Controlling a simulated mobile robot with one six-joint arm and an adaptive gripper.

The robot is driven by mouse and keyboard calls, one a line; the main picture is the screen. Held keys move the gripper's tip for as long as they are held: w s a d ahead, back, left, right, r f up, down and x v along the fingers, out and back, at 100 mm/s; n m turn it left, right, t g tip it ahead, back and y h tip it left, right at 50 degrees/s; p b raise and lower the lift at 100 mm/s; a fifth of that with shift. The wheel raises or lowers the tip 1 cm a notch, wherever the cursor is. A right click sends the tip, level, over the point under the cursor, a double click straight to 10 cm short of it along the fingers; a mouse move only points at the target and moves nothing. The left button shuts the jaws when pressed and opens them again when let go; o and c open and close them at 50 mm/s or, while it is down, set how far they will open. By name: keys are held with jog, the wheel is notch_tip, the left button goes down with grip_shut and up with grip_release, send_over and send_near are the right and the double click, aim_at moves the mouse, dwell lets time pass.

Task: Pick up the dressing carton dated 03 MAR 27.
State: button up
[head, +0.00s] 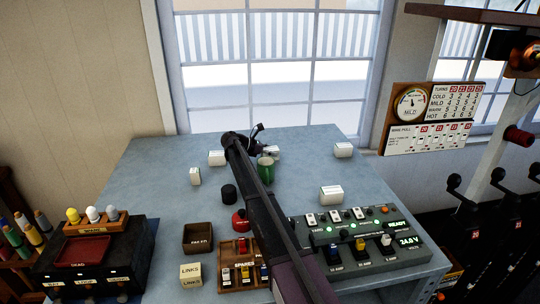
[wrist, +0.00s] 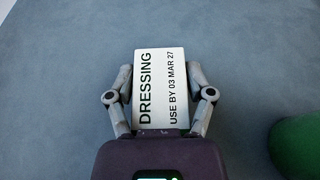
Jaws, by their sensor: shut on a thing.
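In the wrist view a white carton (wrist: 160,92) reads "DRESSING" and "USE BY 03 MAR 27". My gripper (wrist: 160,85) is shut on it, with one finger against each long side. Whether the carton touches the table or hangs just above it I cannot tell. In the head view my arm reaches to the back of the table, and my gripper is mostly hidden behind it. Other white cartons stand at the back left (head: 217,158), left (head: 195,176), back right (head: 343,150) and right (head: 331,195); their print is too small to read.
A green mug (head: 266,170) stands close by, also at the right edge of the wrist view (wrist: 296,148). A black knob-like object (head: 229,191), a red one (head: 240,220), an open brown box (head: 198,238) and a switch panel (head: 355,236) stand nearer.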

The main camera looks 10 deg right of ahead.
aim_at(272, 148)
jog(key=shift+r, duration=0.2)
notch_tip(272, 148, up, 10)
jog(key=p, duration=1)
jog(key=shift+f, duration=0.2)
jog(key=shift+r, duration=0.1)
dwell(0.6)
